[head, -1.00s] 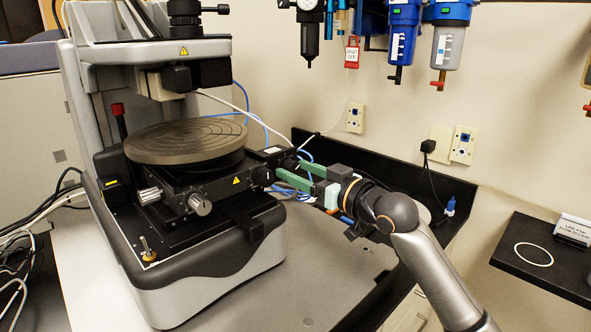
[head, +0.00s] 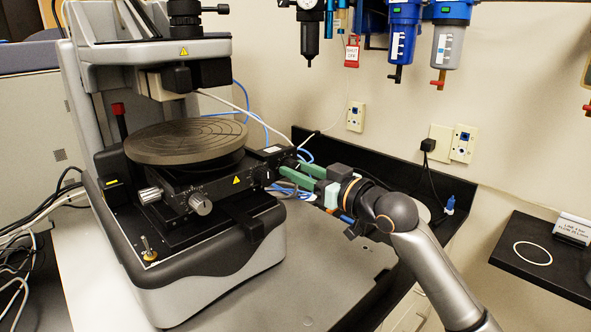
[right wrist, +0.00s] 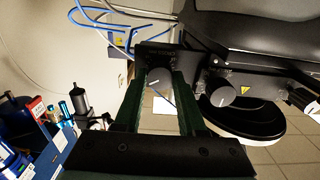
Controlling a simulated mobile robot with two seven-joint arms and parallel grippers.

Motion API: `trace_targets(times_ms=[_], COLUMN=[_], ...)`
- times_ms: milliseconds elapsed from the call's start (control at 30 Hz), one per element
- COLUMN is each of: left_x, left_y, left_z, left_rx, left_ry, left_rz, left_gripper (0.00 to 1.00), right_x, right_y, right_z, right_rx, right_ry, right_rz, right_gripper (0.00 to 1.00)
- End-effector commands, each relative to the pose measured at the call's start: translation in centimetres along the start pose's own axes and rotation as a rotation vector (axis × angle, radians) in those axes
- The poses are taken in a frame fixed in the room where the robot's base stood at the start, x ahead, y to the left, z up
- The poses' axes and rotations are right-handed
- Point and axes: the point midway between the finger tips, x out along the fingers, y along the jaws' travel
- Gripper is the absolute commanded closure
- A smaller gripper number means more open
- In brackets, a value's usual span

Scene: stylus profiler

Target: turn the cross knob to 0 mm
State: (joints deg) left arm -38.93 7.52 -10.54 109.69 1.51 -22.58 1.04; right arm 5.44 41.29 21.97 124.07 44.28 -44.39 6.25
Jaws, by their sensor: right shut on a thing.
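The stylus profiler's round stage (head: 185,142) sits on a black block with several knobs. My right gripper (head: 287,167) reaches in from the right with its green fingers at the right end of this block. In the right wrist view the dark cross knob (right wrist: 158,81) lies between the two fingers (right wrist: 158,92), which are shut on it. A short, tilted white pointer line shows on its face. In the head view the fingers mostly hide this knob. My left gripper is not in view.
Another black knob (head: 262,176) is close to the left of the fingers, and silver knobs (head: 200,205) are on the block's front. Blue tubes and cables (head: 290,190) run behind and below the gripper. The bench top (head: 310,270) in front is clear.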

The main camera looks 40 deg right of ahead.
Motion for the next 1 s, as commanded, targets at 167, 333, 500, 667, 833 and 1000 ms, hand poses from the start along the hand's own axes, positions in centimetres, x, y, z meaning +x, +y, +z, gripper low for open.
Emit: trace_targets(times_ms=[167, 333, 500, 667, 833, 1000], left_x=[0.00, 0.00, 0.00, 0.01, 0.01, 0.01], left_y=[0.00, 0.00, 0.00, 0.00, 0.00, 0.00], left_z=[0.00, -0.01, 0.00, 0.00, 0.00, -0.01], left_rx=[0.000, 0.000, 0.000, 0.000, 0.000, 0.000], left_ry=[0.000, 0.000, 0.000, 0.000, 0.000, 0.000], left_rz=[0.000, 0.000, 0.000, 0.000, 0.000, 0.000], left_gripper=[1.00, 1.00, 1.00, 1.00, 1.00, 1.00], right_x=[0.00, -0.02, 0.00, 0.01, 0.00, 0.00], right_y=[0.01, 0.04, -0.03, -0.11, -0.03, -0.02], right_z=[0.00, 0.08, 0.15, 0.18, 0.03, 0.02], right_rx=[0.000, -0.152, -0.569, -1.018, -1.035, -1.031], right_ry=[0.000, -0.006, -0.008, -0.005, 0.000, 0.000], right_rz=[0.000, 0.000, -0.003, -0.007, 0.000, 0.000], right_gripper=[1.00, 1.00, 1.00, 1.00, 0.56, 0.37])
